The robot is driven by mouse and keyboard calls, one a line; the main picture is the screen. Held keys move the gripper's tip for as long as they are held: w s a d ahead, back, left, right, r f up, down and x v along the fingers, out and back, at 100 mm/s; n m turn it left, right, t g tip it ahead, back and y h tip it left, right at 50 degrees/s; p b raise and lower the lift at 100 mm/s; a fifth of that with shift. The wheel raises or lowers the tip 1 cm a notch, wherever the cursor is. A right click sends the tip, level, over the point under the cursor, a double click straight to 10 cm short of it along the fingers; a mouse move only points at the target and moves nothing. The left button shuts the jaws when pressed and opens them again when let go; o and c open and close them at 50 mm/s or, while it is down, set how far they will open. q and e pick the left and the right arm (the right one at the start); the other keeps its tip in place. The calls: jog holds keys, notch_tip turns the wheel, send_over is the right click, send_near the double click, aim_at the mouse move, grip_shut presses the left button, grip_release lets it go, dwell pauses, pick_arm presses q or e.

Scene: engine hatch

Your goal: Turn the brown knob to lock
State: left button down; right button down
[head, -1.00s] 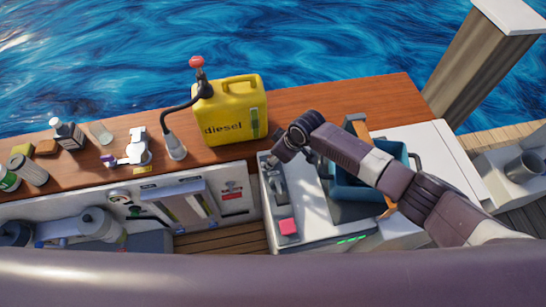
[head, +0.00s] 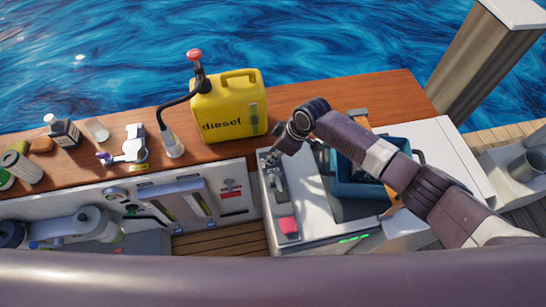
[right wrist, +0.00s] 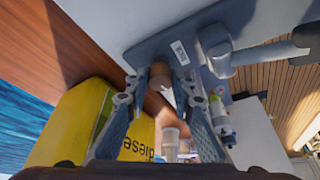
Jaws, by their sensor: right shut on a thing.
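The brown knob (right wrist: 160,75) shows in the right wrist view as a short brown cylinder on a blue-grey plate (right wrist: 150,46). My right gripper (right wrist: 160,84) has its two fingers on either side of the knob and is shut on it. In the head view my right gripper (head: 269,158) is at the far end of the grey panel (head: 278,190) on the white console; there the knob is hidden by the gripper. My left gripper is in neither view.
A yellow diesel can (head: 228,105) stands on the wooden ledge just left of my right gripper. A blue crate (head: 345,188) is below my right forearm. A grey lever (right wrist: 218,58) rises from the plate beside the knob.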

jog(key=n+g+b, duration=0.1)
jog(key=n+b, duration=0.3)
jog(key=b, duration=0.1)
jog(key=n+g+b, duration=0.2)
jog(key=n+b, duration=0.3)
jog(key=b, duration=0.1)
jog(key=n+g+h+b, duration=0.1)
jog(key=n+b, duration=0.3)
jog(key=b, duration=0.2)
jog(key=shift+w+a+f+g, duration=0.15)
jog(key=shift+w+f+g, duration=0.05)
jog(key=shift+w+g, duration=0.2)
jog(key=shift+r+n+g+h+b, duration=0.2)
jog(key=shift+n+g+h+b, duration=0.1)
jog(key=shift+n+b, duration=0.95)
jog(key=c, duration=1.7)
grip_release()
jog(key=shift+o, duration=0.2)
jog(key=v, duration=1.2)
